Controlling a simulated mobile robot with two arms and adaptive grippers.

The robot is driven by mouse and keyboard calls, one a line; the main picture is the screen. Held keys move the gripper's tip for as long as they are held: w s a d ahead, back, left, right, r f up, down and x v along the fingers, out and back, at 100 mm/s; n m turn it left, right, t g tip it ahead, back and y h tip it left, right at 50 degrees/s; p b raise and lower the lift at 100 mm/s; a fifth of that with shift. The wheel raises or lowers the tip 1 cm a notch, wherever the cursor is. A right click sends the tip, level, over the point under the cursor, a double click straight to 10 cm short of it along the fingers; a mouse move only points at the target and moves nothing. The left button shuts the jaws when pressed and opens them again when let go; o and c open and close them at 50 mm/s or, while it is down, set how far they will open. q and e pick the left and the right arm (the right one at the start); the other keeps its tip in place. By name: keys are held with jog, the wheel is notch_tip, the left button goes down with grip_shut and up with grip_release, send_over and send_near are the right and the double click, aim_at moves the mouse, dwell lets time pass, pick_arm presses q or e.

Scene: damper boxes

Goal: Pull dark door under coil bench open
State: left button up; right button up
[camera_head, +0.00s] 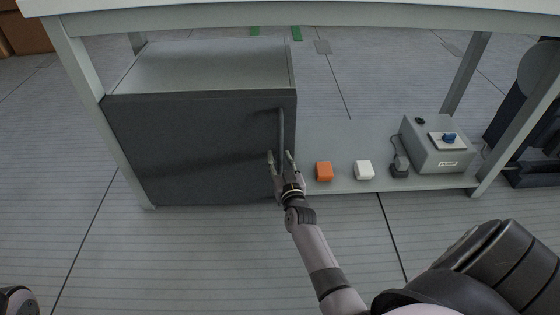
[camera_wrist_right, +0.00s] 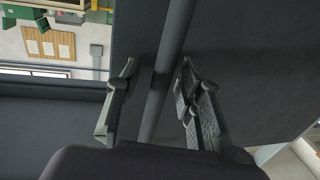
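The dark door (camera_head: 190,150) is the front of a grey cabinet (camera_head: 200,66) under the left part of the bench. It looks shut against the cabinet. A dark vertical bar handle (camera_head: 281,125) is on its right side. My right gripper (camera_head: 279,156) is at the handle's lower end. In the right wrist view, the handle (camera_wrist_right: 168,60) runs between the two spread fingers of my right gripper (camera_wrist_right: 158,72), with visible gaps on both sides. The handle's lower end is hidden by the gripper in the head view. My left gripper does not show.
The pale bench top (camera_head: 330,14) spans above. On the low shelf (camera_head: 345,140) right of the door stand an orange block (camera_head: 324,171), a white block (camera_head: 364,170), a small dark grey item (camera_head: 400,167) and a grey pump box (camera_head: 436,150). The floor before the door is clear.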

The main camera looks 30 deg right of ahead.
jog(key=shift+c, duration=0.5)
grip_shut()
